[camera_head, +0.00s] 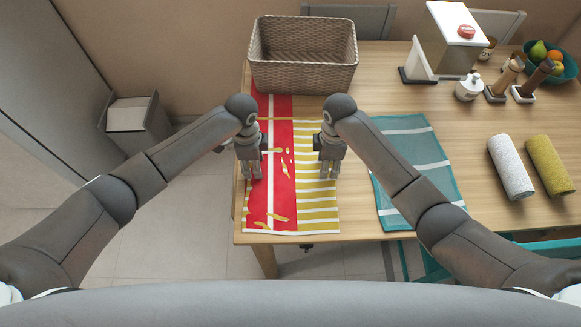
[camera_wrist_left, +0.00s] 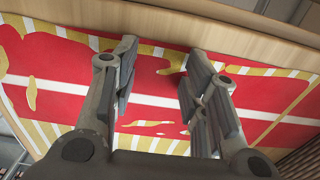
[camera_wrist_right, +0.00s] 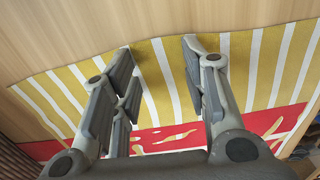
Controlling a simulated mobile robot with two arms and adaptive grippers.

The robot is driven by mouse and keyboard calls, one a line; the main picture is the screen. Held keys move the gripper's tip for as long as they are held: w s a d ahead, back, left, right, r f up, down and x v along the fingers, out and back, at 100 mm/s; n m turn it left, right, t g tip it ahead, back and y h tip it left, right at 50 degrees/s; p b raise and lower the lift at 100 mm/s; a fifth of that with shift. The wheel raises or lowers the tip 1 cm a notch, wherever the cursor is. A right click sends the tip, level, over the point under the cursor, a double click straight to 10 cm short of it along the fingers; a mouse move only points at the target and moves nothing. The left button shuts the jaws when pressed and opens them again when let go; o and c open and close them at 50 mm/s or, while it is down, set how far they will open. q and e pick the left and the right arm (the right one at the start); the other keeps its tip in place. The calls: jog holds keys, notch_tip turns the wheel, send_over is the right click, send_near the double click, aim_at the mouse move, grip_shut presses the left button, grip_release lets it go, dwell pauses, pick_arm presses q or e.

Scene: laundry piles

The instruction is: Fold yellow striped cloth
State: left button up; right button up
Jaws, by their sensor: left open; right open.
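The yellow striped cloth (camera_head: 318,203) lies flat on the left part of the wooden table. It has yellow and white stripes on its right side and a red band with yellow marks on its left. Its far end reaches the basket. My left gripper (camera_head: 252,178) is open and empty over the red band near the cloth's left edge; the red area shows below its fingers in the left wrist view (camera_wrist_left: 160,75). My right gripper (camera_head: 329,176) is open and empty over the striped right edge; stripes show below it in the right wrist view (camera_wrist_right: 160,85).
A wicker basket (camera_head: 303,78) stands at the table's far left. A teal striped cloth (camera_head: 412,152) lies to the right. Further right are a white rolled towel (camera_head: 511,167), a yellow rolled towel (camera_head: 550,165), a dispenser bottle (camera_head: 468,87) and a fruit bowl (camera_head: 566,72).

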pick_arm(q)
jog(key=shift+f, duration=0.15)
pick_arm(e)
jog(key=shift+f, duration=0.15)
pick_arm(q)
grip_shut()
pick_arm(e)
grip_shut()
jog(key=shift+f, duration=0.1)
dwell(0.5)
